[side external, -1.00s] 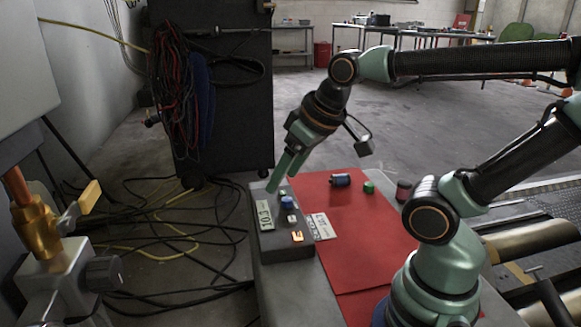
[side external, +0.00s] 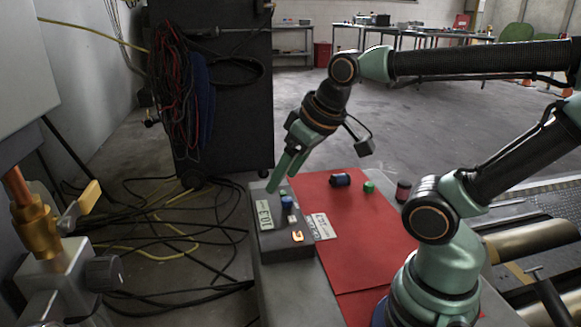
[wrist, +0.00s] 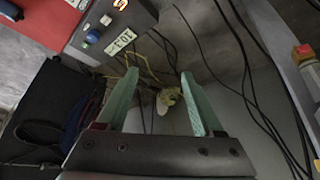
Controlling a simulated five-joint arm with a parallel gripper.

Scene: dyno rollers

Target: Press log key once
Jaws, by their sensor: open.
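A grey key box (side external: 283,263) stands on the near left of the bench, with a green key (side external: 283,193), a blue key (side external: 287,202), a white key (side external: 292,218) and a lit orange key (side external: 297,237). I cannot read which is the log key. A pale plate with dark characters (side external: 264,214) lies along its left side. My gripper (side external: 281,180) is open and empty, tilted down at the far end of the box by the green key; contact is unclear. In the wrist view, my fingers (wrist: 159,75) are apart, below the box (wrist: 140,17) and its blue key (wrist: 92,37).
A red mat (side external: 345,235) lies right of the box, with a dark blue cylinder (side external: 340,180), a green block (side external: 369,187) and a dark red cylinder (side external: 403,190). A white label (side external: 322,226) lies beside the box. Cables lie on the floor at left.

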